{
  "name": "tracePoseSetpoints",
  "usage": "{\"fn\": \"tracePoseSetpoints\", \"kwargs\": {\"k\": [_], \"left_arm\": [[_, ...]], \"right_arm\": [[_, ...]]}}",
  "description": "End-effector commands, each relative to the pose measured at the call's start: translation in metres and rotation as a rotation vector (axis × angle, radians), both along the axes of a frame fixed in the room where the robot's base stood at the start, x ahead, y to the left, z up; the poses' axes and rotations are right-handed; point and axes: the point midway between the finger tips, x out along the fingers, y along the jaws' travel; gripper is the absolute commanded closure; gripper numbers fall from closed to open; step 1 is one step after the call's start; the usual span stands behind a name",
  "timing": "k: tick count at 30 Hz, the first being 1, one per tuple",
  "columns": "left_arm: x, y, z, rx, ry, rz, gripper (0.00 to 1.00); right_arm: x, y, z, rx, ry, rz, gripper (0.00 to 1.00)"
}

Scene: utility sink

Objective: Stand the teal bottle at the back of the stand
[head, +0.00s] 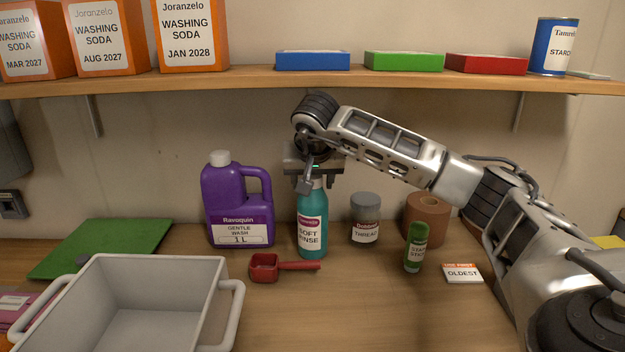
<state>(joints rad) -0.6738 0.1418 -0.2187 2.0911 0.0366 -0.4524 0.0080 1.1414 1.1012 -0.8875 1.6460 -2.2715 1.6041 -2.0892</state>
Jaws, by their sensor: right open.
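The teal bottle (312,226), labelled "Soft Rinse", stands upright on the wooden worktop (400,315), toward the back and between the purple jug and the grey-lidded jar. My right gripper (318,183) points down at the bottle's top, its fingers open on either side of the neck area. The bottle's cap is partly hidden by the gripper, and I cannot tell whether the fingers touch it. My left gripper is not in view. Nothing clearly separate from the worktop shows as a stand.
A purple jug (238,205) stands close left. A red scoop (266,267) lies in front. A grey tub (232,300) fills the front left. A shelf (300,80) overhangs the back. The front middle is clear.

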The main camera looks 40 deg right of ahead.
Motion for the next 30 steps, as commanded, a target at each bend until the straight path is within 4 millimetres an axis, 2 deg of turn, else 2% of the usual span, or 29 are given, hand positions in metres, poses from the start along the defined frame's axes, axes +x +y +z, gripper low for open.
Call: {"fn": "tracePoseSetpoints", "kwargs": {"k": [5,15,19,24,30], "left_arm": [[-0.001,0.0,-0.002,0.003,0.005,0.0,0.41],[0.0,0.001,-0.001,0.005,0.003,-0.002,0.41],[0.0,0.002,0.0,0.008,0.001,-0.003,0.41],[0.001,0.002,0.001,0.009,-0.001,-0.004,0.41],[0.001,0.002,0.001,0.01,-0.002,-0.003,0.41]], "right_arm": [[-0.004,0.004,0.013,0.0,-0.004,0.002,0.47],[-0.034,0.03,0.073,0.001,-0.006,0.003,0.47],[-0.043,0.037,0.091,0.001,-0.005,0.001,0.47],[-0.05,0.042,0.102,0.001,-0.001,0.001,0.47],[-0.051,0.042,0.103,0.001,-0.001,0.001,0.47]]}}
